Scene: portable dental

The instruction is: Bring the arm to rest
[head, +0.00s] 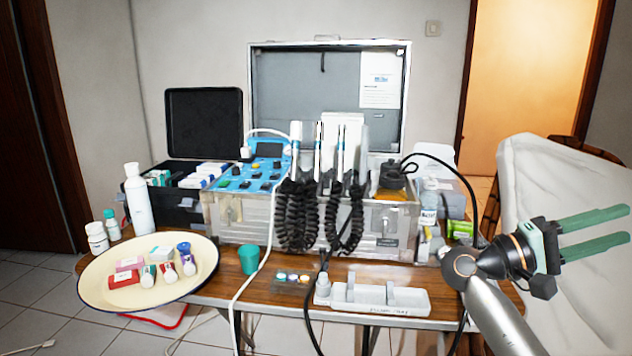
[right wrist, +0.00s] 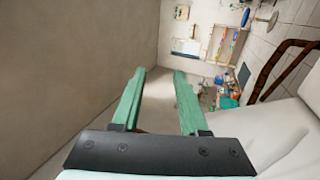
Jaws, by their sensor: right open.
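My right gripper (head: 598,230) is at the right side of the head view, with its two green fingers pointing right, away from the table. The fingers are parted and nothing is between them. In the right wrist view the same gripper (right wrist: 160,78) shows two green fingers apart, with bare wall and floor beyond them. It is clear of the table and in front of the white padded chair (head: 560,200); I cannot tell whether it touches the chair. My left gripper is not in view.
A wooden table (head: 225,286) holds an open metal dental case (head: 240,222), a cream round tray (head: 92,292) with small items, a green cup (head: 249,260) and a white instrument holder (head: 408,300). Black coiled hoses hang at the case front. A wooden chair frame (right wrist: 275,68) stands nearby.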

